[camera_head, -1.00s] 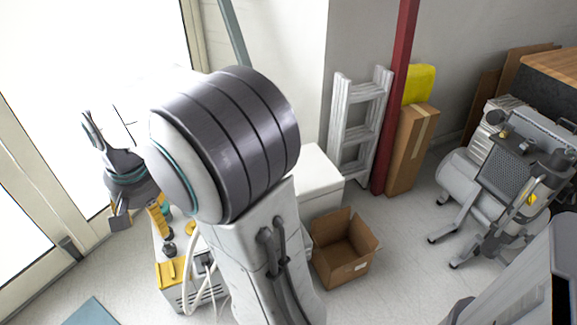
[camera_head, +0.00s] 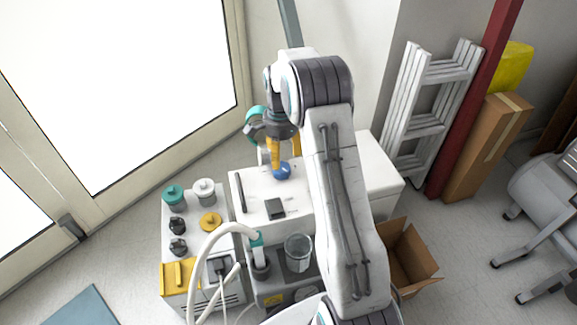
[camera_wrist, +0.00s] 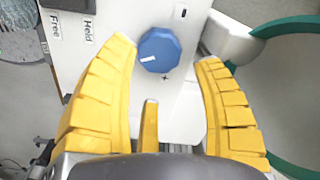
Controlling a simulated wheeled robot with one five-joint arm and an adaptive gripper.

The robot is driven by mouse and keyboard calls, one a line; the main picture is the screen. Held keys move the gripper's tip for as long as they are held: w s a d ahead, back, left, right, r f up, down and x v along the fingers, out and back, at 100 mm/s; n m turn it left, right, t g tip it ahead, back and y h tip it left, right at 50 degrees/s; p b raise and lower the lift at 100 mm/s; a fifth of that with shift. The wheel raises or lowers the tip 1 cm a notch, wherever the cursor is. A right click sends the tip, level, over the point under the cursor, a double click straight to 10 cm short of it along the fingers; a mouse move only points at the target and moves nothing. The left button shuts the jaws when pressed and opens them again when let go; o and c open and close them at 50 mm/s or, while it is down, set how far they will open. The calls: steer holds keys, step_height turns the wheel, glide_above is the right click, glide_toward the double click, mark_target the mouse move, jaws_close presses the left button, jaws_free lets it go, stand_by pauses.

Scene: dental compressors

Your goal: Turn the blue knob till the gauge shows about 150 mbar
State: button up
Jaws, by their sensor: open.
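The blue knob (camera_wrist: 159,50) sits on a white panel and shows in the wrist view between and just beyond the yellow fingertips of my gripper (camera_wrist: 163,48). It is many-sided, with a white mark on its lower left face. The fingers are apart and do not visibly touch it. In the head view the blue knob (camera_head: 282,171) lies on the white unit, right below my gripper (camera_head: 278,158). No gauge reading can be made out in either view.
Labels "Free" and "Held" (camera_wrist: 88,30) are on the panel left of the knob. A teal-and-white part (camera_wrist: 233,40) stands close on the right. A unit with teal, black and yellow knobs (camera_head: 190,240) stands left of the white unit. A cardboard box (camera_head: 412,258) lies on the floor.

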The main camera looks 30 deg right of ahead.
mark_target(281, 167)
steer(key=shift+a+f+b, duration=0.1)
steer(key=shift+f+b, duration=0.85)
steer(key=shift+f, duration=1.95)
steer(key=shift+o, duration=0.2)
